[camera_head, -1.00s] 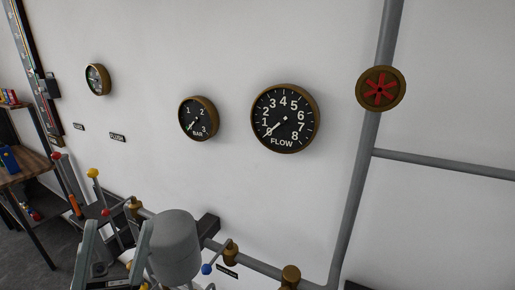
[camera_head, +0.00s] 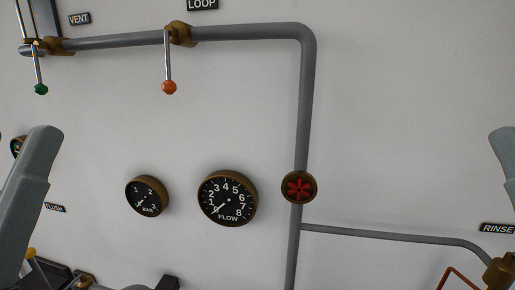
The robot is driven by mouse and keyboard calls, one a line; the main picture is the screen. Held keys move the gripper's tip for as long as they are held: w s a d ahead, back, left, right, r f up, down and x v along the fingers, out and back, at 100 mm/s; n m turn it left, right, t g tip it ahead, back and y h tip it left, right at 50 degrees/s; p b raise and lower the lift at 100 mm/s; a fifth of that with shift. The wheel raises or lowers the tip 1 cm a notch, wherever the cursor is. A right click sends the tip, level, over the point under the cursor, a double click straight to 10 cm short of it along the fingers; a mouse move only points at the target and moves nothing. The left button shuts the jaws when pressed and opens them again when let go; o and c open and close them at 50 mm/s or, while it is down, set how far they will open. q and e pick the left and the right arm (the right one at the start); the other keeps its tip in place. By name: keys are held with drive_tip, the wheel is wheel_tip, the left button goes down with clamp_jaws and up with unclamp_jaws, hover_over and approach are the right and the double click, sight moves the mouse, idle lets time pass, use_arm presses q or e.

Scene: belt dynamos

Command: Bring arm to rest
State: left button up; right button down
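My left arm shows only as a grey link (camera_head: 32,200) rising at the left edge. My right arm shows only as a grey link (camera_head: 505,165) at the right edge. Neither gripper is in view, so I cannot see its fingers or whether it holds anything. Both visible links stand clear in front of the pale wall, with no contact that I can make out.
A grey pipe (camera_head: 304,120) carries a red-centred valve wheel (camera_head: 299,187). A green-knobbed lever (camera_head: 40,89) and an orange-knobbed lever (camera_head: 169,87) hang from the top pipe. BAR gauge (camera_head: 147,196) and FLOW gauge (camera_head: 228,198) are on the wall. A brass fitting (camera_head: 500,271) is lower right.

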wheel_tip(320, 180, up, 23)
drive_tip(key=p, duration=1.9)
drive_tip(key=shift+r, duration=0.15)
